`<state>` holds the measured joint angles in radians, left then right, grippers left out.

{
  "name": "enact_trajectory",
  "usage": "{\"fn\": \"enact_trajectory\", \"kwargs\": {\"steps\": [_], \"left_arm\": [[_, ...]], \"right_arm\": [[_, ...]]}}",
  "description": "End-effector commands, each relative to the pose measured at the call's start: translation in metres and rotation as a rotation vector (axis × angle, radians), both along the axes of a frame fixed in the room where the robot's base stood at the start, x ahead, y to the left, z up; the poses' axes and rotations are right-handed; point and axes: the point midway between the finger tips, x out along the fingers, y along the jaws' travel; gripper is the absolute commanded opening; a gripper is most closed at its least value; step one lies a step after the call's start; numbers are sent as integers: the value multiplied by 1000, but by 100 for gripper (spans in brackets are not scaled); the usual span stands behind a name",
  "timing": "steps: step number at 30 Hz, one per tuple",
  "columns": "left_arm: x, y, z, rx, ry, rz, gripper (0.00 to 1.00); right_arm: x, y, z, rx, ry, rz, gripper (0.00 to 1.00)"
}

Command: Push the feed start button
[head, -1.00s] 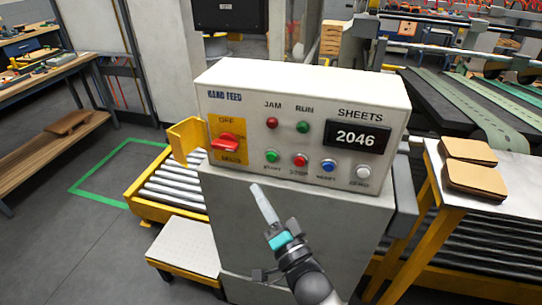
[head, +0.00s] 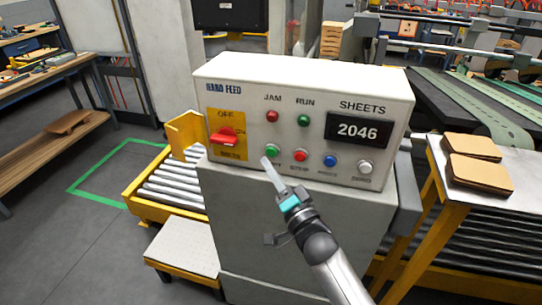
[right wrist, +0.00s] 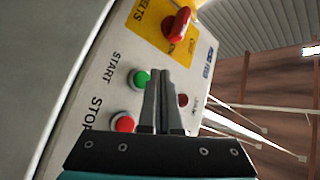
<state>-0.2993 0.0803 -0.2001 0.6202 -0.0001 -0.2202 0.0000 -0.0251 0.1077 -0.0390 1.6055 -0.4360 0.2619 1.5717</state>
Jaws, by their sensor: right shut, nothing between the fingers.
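The green start button (head: 272,150) is at the left of the lower button row on the white control box (head: 300,75). In the right wrist view the green button (right wrist: 140,79) shows just left of my fingers, above the red stop button (right wrist: 124,123). My right gripper (head: 266,161) is shut and empty, its tips just below the start button in the head view. I cannot tell whether the tips touch the panel. In the right wrist view the shut fingers (right wrist: 160,75) point up the panel face. My left gripper is not in view.
The red stop button (head: 300,155), blue button (head: 330,160) and white button (head: 365,167) sit to the right in the row. A red rotary switch (head: 226,137) is at the left. A side table (head: 450,190) with brown pads stands at right.

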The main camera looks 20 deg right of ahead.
Motion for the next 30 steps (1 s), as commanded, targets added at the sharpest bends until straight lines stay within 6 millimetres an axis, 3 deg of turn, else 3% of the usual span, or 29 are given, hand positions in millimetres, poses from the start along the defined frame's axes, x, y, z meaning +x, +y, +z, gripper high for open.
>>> {"fn": "enact_trajectory", "kwargs": {"steps": [7,30], "left_arm": [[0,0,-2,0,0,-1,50],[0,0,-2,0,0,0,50]], "right_arm": [[10,-7,0,-1,1,-1,0],[10,-7,0,0,1,-1,0]]}}
